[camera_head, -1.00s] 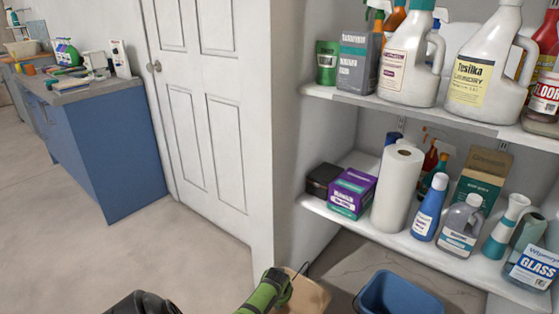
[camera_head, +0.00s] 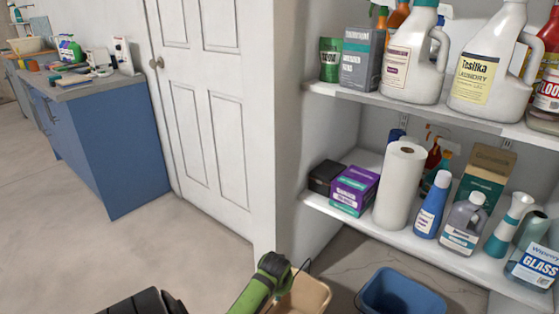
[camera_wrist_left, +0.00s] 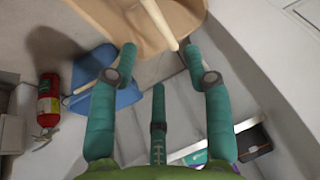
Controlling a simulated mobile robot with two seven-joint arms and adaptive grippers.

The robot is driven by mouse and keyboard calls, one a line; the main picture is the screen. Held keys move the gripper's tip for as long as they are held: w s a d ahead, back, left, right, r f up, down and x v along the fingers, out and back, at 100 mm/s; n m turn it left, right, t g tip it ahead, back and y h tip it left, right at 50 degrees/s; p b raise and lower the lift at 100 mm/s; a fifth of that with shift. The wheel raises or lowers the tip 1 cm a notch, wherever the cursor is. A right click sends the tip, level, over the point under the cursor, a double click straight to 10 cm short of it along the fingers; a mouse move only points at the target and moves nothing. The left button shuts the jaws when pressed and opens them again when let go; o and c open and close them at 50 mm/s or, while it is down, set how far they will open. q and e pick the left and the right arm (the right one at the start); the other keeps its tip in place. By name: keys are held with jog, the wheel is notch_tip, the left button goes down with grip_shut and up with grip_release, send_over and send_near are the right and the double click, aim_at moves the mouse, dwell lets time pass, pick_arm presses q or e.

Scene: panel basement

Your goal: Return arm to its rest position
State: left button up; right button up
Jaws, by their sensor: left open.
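My left gripper (camera_wrist_left: 158,65) fills the middle of the left wrist view. Its teal fingers stand apart on a green palm, and I see nothing held between them. In the head view a green arm part (camera_head: 265,284) of mine reaches in at the bottom, in front of a tan bin; the fingers are not clear there. A dark rounded part of mine (camera_head: 148,303) shows at the bottom left edge. My right gripper does not show in either view.
White shelves (camera_head: 345,212) with bottles, boxes and a paper roll (camera_head: 399,184) stand at the right. The tan bin (camera_head: 306,293) and a blue bin (camera_head: 400,295) are below. A fire extinguisher (camera_wrist_left: 48,102) shows in the wrist view. The left floor (camera_head: 60,260) is clear.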

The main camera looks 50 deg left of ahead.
pick_arm(q)
jog(key=shift+s+d+r, duration=0.1)
jog(key=shift+s+r, duration=0.05)
jog(key=shift+r, duration=0.25)
dwell(0.3)
jog(key=s+d+f+m+h, duration=0.1)
jog(key=s+d+f+m, duration=0.1)
jog(key=s+d+f, duration=0.6)
jog(key=s+d+f+m+h, duration=0.2)
jog(key=s+d+f, duration=0.1)
jog(key=d+f, duration=0.55)
jog(key=s+d+f+m+h, duration=0.1)
jog(key=s+d+f+m, duration=0.1)
jog(key=s+d+f, duration=0.65)
jog(key=s+r+g+p, duration=0.2)
jog(key=s+r+p, duration=1.1)
jog(key=p, duration=0.6)
jog(key=shift+s+a+r+g+y, duration=0.15)
jog(key=shift+s+a+g+y, duration=0.05)
jog(key=shift+a+g+y, duration=0.15)
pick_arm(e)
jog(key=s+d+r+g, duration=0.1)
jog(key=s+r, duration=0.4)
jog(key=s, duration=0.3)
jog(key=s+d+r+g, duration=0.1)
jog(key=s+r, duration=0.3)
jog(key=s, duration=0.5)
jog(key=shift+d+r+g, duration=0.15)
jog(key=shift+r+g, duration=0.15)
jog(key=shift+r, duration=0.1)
